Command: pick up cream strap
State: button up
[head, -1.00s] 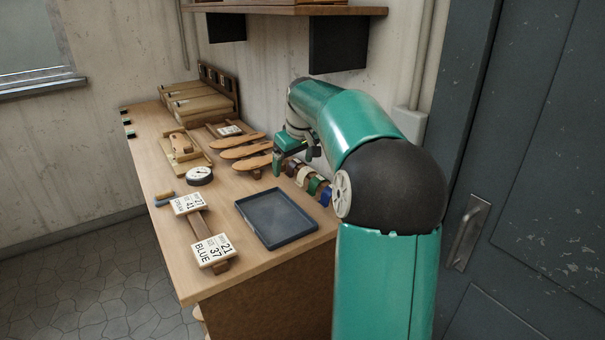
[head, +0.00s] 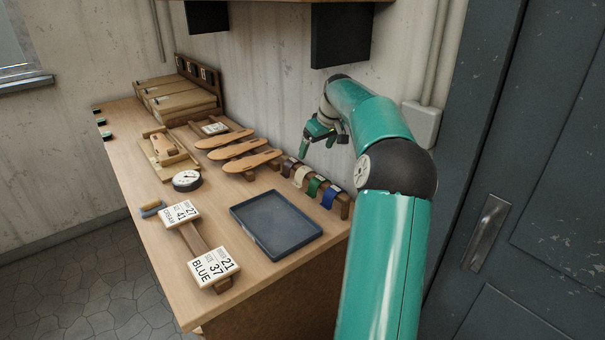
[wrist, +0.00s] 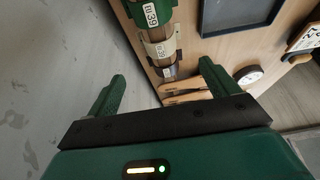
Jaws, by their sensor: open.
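The cream strap (head: 301,175) hangs over a wooden rail (head: 345,208) at the back right of the bench, between a dark brown strap (head: 288,166) and a green strap (head: 315,185). A blue strap (head: 329,197) hangs at the near end. My gripper (head: 317,146) is open and empty, above and behind the rail, close to the wall. In the wrist view, the cream strap (wrist: 160,48) lies beyond the fingertips of my gripper (wrist: 163,82), roughly between them, with a white label on it. Nothing touches the strap.
A dark tray (head: 238,210) lies in front of the rail. A round gauge (head: 186,180) and label cards (head: 214,266) lie further left and front. A dark box (head: 340,38) hangs on the wall above.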

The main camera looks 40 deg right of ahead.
aim_at(308, 170)
jog(key=x, duration=0.7)
jog(key=shift+f, duration=0.25)
jog(key=x, duration=0.4)
jog(key=shift+w+f, duration=0.2)
jog(key=shift+w, duration=0.05)
jog(key=shift+s, duration=0.1)
jog(key=c, duration=1)
